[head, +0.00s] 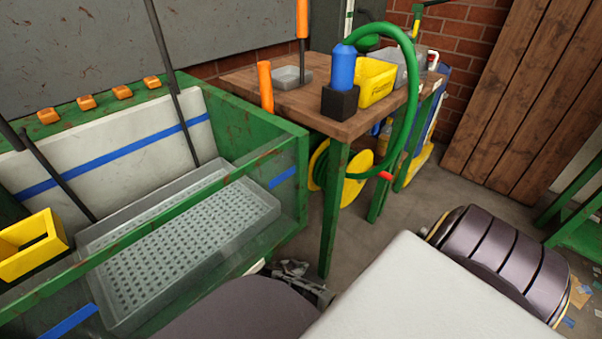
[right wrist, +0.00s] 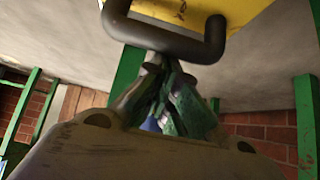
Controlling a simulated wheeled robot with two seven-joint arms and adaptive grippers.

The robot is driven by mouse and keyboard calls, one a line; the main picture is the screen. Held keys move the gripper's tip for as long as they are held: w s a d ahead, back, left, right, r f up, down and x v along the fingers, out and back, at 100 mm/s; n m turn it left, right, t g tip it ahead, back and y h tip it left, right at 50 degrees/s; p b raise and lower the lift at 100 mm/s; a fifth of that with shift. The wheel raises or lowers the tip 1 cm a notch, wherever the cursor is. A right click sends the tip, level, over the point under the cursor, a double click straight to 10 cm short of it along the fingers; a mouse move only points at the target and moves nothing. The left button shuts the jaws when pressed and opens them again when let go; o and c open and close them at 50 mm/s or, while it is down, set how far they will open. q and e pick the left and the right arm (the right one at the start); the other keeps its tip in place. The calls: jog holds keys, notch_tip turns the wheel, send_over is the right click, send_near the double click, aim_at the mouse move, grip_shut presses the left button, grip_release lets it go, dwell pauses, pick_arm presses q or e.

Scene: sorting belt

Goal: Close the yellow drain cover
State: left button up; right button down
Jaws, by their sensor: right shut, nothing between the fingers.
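The yellow drain cover (right wrist: 240,12) fills part of the top of the right wrist view, cut off by the frame edge. A dark, bent bar handle (right wrist: 165,40) hangs in front of it. My right gripper (right wrist: 165,65) is shut and empty, its fingertips close by the handle's lower bar; I cannot tell whether they touch. In the head view my right gripper (head: 300,285) shows only partly, low beside the green trough, mostly hidden by my own arm. The drain cover cannot be made out in the head view. My left gripper is not in view.
The green trough (head: 290,150) with a perforated grey tray (head: 265,205) is at left. Green posts (right wrist: 130,70) flank my gripper in the wrist view. Some floor right of the bench is clear.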

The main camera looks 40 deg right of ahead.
jog(key=shift+s+a+f, duration=0.1)
jog(key=shift+s+a, duration=0.05)
jog(key=shift+a, duration=0.95)
jog(key=shift+s+a, duration=0.15)
jog(key=shift+a, duration=1.2)
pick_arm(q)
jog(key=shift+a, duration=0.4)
pick_arm(e)
jog(key=shift+r, duration=0.2)
notch_tip(320, 180, up, 10)
jog(key=shift+f, duration=0.15)
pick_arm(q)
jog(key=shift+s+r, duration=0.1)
pick_arm(e)
jog(key=shift+f, duration=0.1)
